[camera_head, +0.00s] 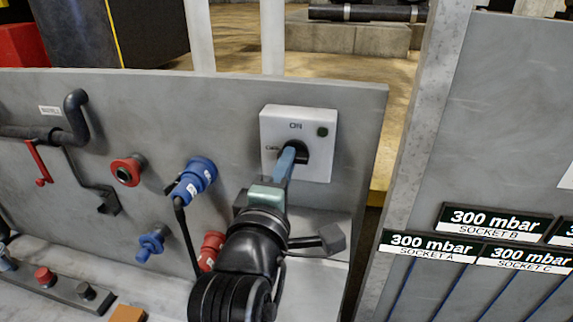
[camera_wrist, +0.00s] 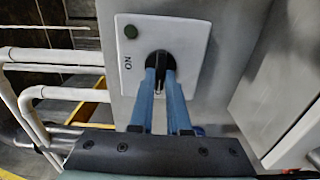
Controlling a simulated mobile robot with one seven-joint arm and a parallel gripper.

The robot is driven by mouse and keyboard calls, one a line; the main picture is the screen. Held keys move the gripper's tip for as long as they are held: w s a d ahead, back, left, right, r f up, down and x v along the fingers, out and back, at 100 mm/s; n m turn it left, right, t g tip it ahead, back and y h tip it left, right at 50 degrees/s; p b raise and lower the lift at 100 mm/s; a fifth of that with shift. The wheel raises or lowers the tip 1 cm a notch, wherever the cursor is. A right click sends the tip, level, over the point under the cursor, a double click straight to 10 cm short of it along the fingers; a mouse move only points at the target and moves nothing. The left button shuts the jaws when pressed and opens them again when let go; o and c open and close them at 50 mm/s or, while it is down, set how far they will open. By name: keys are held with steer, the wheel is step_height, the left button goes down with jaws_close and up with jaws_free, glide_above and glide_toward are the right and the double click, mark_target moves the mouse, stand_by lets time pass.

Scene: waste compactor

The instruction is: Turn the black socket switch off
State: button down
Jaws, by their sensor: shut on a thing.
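The black socket switch (camera_head: 301,151) is a black knob on a white box (camera_head: 321,166) mounted on the grey panel. The box has "ON" above the knob, a partly covered label on its left and a small dark green round button at top right. My gripper (camera_head: 288,158) has blue fingers and reaches the knob from the front. In the wrist view the two fingers (camera_wrist: 160,72) lie on either side of the black knob (camera_wrist: 159,56), shut on it. The fingers hide part of the knob, so its exact angle is hard to tell.
Left on the panel are a blue plug (camera_head: 195,178) with a black cable, a red round button (camera_head: 126,171), a blue connector (camera_head: 150,244) and a red connector (camera_head: 211,248) close to my arm. A grey post (camera_head: 416,130) and "300 mbar" signs (camera_head: 497,222) stand right.

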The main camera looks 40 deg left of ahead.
stand_by(0.3)
steer(key=c, duration=0.9)
jaws_free()
steer(key=shift+p+v, duration=3.75)
steer(key=shift+v, duration=2.7)
